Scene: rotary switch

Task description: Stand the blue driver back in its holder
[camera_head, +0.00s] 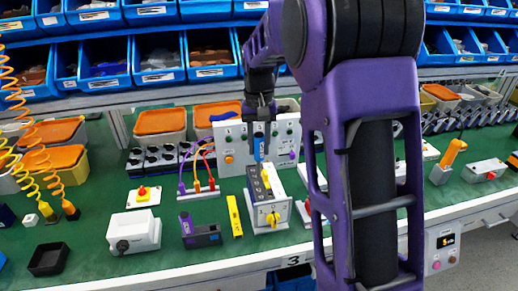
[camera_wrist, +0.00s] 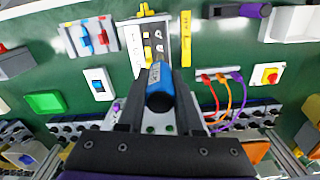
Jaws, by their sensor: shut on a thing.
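The blue driver (camera_head: 259,147) hangs below my gripper (camera_head: 259,115) in the head view, its handle between the fingers. In the wrist view the driver (camera_wrist: 160,84) lies between the two dark fingers (camera_wrist: 160,92), butt end toward the camera. My gripper is shut on it. The driver is above the back of the rotary switch box (camera_head: 268,205), which has a yellow knob (camera_head: 273,219) on its front. In the wrist view the box (camera_wrist: 148,38) is beyond the driver. Whether the driver's lower end touches anything is unclear. I cannot make out an empty holder for certain.
A dark block with a purple driver (camera_head: 187,226), a yellow bar (camera_head: 235,217) and a white box (camera_head: 135,231) lie left of the switch box. A white panel (camera_head: 233,143) stands behind. An orange-handled tool (camera_head: 453,152) stands at right. My arm hides the middle right.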

